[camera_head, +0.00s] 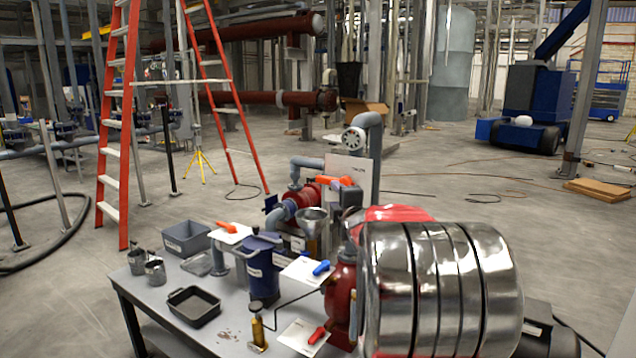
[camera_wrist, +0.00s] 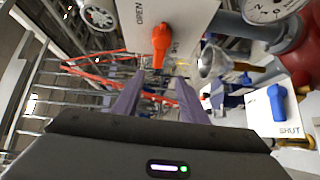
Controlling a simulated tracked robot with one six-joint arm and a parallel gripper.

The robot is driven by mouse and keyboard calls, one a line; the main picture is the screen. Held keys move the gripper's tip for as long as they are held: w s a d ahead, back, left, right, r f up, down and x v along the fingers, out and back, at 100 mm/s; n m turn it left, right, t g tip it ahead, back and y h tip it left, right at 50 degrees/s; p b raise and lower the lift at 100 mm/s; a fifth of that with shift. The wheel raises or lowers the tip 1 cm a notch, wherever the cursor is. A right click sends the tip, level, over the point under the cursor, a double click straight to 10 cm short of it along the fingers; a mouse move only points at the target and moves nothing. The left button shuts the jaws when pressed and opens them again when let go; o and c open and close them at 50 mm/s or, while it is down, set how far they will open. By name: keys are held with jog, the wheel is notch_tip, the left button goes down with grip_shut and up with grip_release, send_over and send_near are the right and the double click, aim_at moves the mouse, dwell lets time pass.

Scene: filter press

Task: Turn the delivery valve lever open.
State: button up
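In the wrist view an orange lever (camera_wrist: 161,45) sits on a white plate (camera_wrist: 200,18) marked OPEN. It looks like the orange-red lever (camera_head: 335,182) by the upright white plate (camera_head: 347,167) in the head view. My gripper (camera_wrist: 153,84) is open and empty. Its two fingers point toward this lever, with the lever's lower end near the fingertips, seemingly beyond them; contact cannot be told. A blue lever (camera_wrist: 277,102) on a plate marked SHUT is to the right. In the head view I cannot make out the gripper clearly.
A metal funnel (camera_wrist: 211,60) and a gauge (camera_wrist: 272,8) are close on the right. The bench (camera_head: 225,320) also bears another orange lever (camera_head: 227,227), a red lever (camera_head: 317,335), a blue canister (camera_head: 263,268) and a black tray (camera_head: 194,306). A handwheel (camera_head: 353,140) stands behind.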

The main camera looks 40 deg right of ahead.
aim_at(328, 183)
jog(key=shift+d, duration=0.45)
jog(key=shift+w, duration=0.1)
jog(key=shift+x, duration=6.8)
jog(key=shift+a+r, duration=0.1)
jog(key=shift+c, duration=0.3)
grip_shut()
